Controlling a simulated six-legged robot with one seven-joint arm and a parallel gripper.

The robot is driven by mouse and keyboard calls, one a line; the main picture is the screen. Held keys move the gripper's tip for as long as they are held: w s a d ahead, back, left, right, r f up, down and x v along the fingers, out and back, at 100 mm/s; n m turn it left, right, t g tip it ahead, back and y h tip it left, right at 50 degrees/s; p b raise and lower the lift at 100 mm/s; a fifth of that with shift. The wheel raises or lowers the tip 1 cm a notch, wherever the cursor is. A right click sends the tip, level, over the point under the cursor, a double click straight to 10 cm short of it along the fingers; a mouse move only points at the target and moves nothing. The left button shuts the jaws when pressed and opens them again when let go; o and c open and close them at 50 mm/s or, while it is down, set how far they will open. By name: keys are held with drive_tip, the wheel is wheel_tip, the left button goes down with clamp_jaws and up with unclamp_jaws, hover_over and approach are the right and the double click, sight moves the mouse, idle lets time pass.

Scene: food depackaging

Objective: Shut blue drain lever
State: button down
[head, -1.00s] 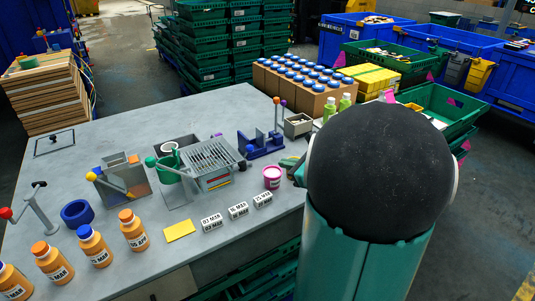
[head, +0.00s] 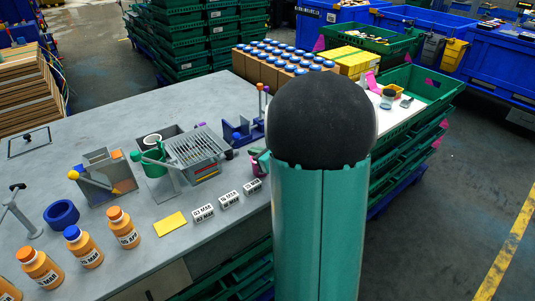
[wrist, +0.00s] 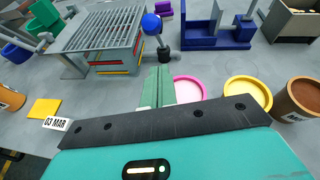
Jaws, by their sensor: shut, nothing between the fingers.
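The blue ball knob of the lever (wrist: 151,23) shows at the right side of the slatted drain rack (wrist: 100,32) in the wrist view, with a black knob just below it. The rack (head: 192,146) sits on the grey table in the head view. My gripper (wrist: 158,72) has its green fingers pressed together with nothing between them. It is below and close to the black knob in the wrist view; I cannot tell whether it touches. In the head view my arm hides most of my gripper (head: 262,157).
A pink tub (wrist: 188,90) and a yellow tub (wrist: 247,91) stand right of my fingers. A blue stand (wrist: 215,38) is beyond them. A yellow card (head: 171,224) and date blocks (head: 203,212) lie along the table's front. Orange bottles (head: 123,228) stand at front left.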

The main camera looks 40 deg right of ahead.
drive_tip(key=shift+w+a+r, duration=0.1)
drive_tip(key=shift+w+r, duration=0.15)
drive_tip(key=shift+w, duration=0.4)
drive_tip(key=shift+w+a+r, duration=0.1)
drive_tip(key=shift+w+r, duration=0.2)
drive_tip(key=shift+w, duration=0.3)
drive_tip(key=shift+w+a+r, duration=0.1)
drive_tip(key=shift+w+r, duration=0.15)
drive_tip(key=shift+w, duration=0.4)
drive_tip(key=shift+w, duration=0.1)
drive_tip(key=shift+r, duration=0.1)
drive_tip(key=w+r+g, duration=0.3)
drive_tip(key=w+r, duration=0.1)
drive_tip(key=w, duration=0.3)
drive_tip(key=shift+w+d+r, duration=0.2)
drive_tip(key=shift+r, duration=0.1)
drive_tip(key=shift+s, duration=0.1)
